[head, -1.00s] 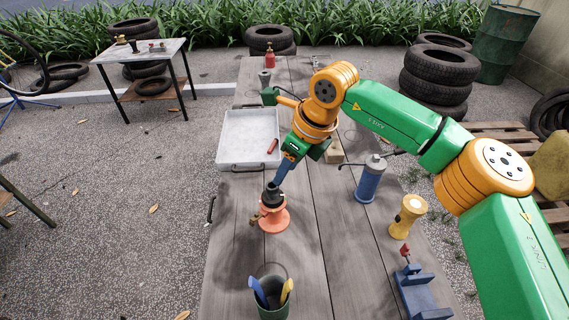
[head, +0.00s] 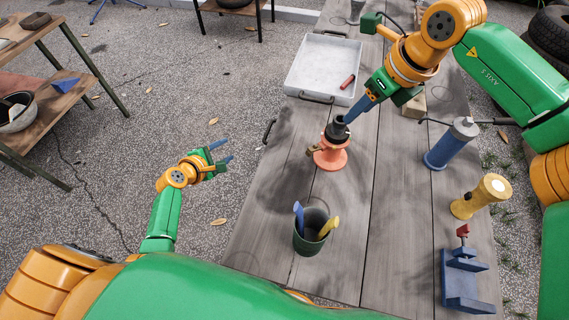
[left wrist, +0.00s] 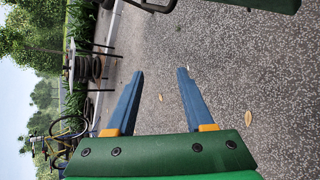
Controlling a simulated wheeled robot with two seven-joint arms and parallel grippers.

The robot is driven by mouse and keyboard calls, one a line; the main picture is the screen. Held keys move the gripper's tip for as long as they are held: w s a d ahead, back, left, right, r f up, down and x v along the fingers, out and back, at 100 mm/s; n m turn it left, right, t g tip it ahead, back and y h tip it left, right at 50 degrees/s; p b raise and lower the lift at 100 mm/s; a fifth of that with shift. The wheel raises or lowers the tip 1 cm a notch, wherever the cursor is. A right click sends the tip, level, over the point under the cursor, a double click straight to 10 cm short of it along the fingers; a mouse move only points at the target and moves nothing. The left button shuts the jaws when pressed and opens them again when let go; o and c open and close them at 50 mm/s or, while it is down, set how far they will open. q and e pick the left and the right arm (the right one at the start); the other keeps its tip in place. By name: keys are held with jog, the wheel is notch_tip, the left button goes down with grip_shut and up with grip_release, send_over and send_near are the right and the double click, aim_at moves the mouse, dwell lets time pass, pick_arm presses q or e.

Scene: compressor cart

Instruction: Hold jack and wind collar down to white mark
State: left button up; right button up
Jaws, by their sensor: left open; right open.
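The jack (head: 331,157) stands upright on the wooden table, with an orange-red flared base and a small brass-coloured part at its left. Its dark collar (head: 336,132) is at the top. My right gripper (head: 342,122) comes down from the upper right with its blue fingers at the collar; it is open, and whether the fingers touch cannot be told. No white mark can be made out. My left gripper (head: 222,153) is open and empty, out over the paving left of the table; its two blue fingers are apart in the left wrist view (left wrist: 157,88).
A green cup (head: 298,243) with blue and yellow tools stands in front.

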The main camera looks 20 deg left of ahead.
pick_arm(q)
jog(key=w+d+r+n+t+h, duration=0.1)
jog(key=d+r+n+t+h, duration=0.1)
jog(key=d+r+n+h, duration=0.3)
jog(key=h, duration=0.6)
send_near(310, 151)
jog(key=w+d, duration=0.1)
jog(key=w+d+f, duration=0.1)
jog(key=w, duration=0.1)
jog(key=shift+d+f, duration=0.1)
jog(key=shift+d, duration=0.1)
jog(key=x, duration=0.6)
jog(key=shift+w+d+f, duration=0.15)
jog(key=shift+w+d, duration=0.05)
jog(key=shift+w, duration=0.1)
grip_shut()
